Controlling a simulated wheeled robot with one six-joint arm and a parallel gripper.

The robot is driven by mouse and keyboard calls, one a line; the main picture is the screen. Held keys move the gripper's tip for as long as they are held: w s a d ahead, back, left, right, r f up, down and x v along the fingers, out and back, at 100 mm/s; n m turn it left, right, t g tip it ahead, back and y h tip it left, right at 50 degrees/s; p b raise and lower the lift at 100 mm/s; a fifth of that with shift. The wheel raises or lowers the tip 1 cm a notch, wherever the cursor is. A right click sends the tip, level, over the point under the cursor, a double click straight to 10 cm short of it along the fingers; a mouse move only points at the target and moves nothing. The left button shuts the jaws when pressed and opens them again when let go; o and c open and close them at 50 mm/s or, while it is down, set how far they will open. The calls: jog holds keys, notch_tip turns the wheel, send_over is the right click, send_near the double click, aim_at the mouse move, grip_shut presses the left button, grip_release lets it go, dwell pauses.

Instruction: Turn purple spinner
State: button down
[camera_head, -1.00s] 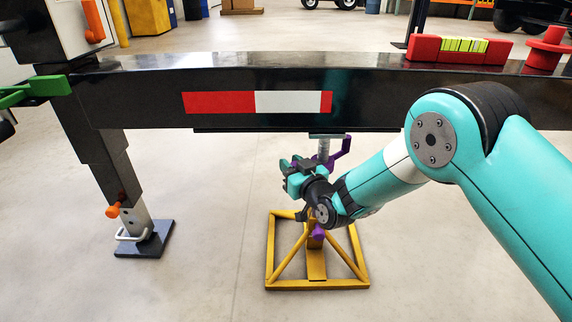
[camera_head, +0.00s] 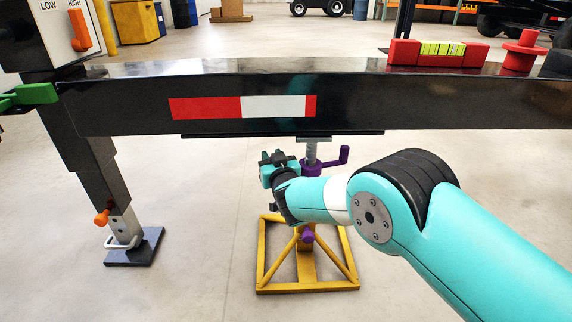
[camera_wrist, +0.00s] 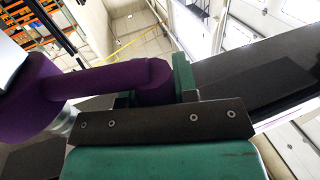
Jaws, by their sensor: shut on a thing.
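The purple spinner (camera_head: 310,168) sits on a grey threaded post under the black beam. One handle points right and turns up at its end. My gripper (camera_head: 270,168) is just left of the spinner, level with it. In the wrist view, the purple spinner (camera_wrist: 85,84) has a round hub at left and an arm reaching right. My gripper (camera_wrist: 155,92) is shut on that arm's end, with a green finger beside it. My forearm hides part of the stand below.
A yellow stand (camera_head: 307,288) with a purple knob (camera_head: 308,237) is below the beam (camera_head: 360,98). A black landing leg (camera_head: 103,177) with an orange knob stands at left. Red parts (camera_head: 440,53) sit on the beam at right. Floor around the stand is clear.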

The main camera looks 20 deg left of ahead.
jog(key=shift+w+d+f+m+t+h+b, duration=0.15)
jog(key=shift+w+f+m+t+h+b, duration=0.2)
jog(key=shift+w+h, duration=0.2)
jog(key=shift+w+r+h, duration=0.1)
jog(key=shift+h, duration=0.15)
jog(key=c, duration=0.9)
grip_release()
jog(key=shift+d, duration=0.1)
jog(key=shift+s+a+r, duration=0.1)
jog(key=shift+s+a, duration=0.1)
jog(key=shift+a, duration=0.05)
jog(key=p+v, duration=0.6)
jog(key=v, duration=1.1)
jog(key=shift+d, duration=0.25)
